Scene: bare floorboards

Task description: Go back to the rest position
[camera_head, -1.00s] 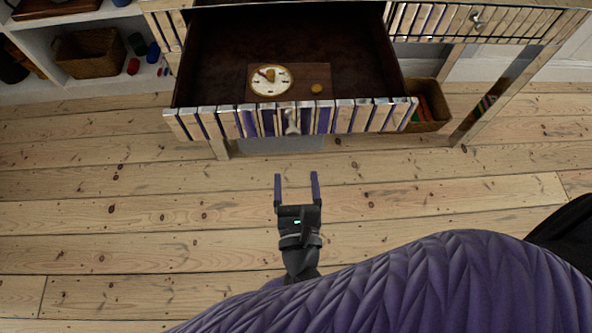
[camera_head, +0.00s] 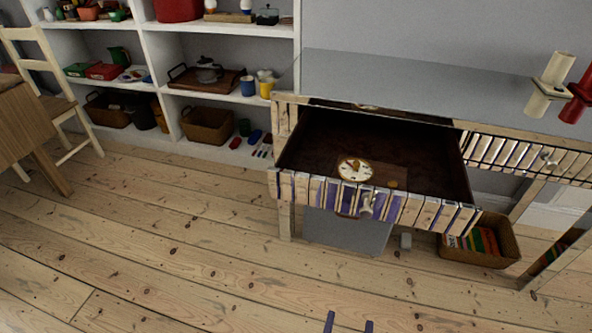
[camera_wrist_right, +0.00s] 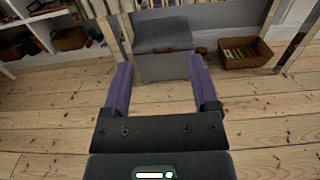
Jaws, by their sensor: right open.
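My right gripper (camera_head: 348,324) shows only by its two purple fingertips at the bottom edge of the head view. In the right wrist view its fingers (camera_wrist_right: 158,88) stand apart with nothing between them. It is over the floor, in front of and apart from the open drawer (camera_head: 420,207). A round white clock-like piece (camera_head: 354,169) and a small orange-brown round thing (camera_head: 391,183) lie in the drawer. My left gripper is in neither view now.
The drawer juts out of a grey-topped console table (camera_head: 400,85). A grey box (camera_head: 345,232) and a basket of books (camera_head: 480,246) stand beneath. White shelves (camera_head: 220,35) and a chair (camera_head: 62,100) stand left. The floorboards (camera_head: 180,250) in front are clear.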

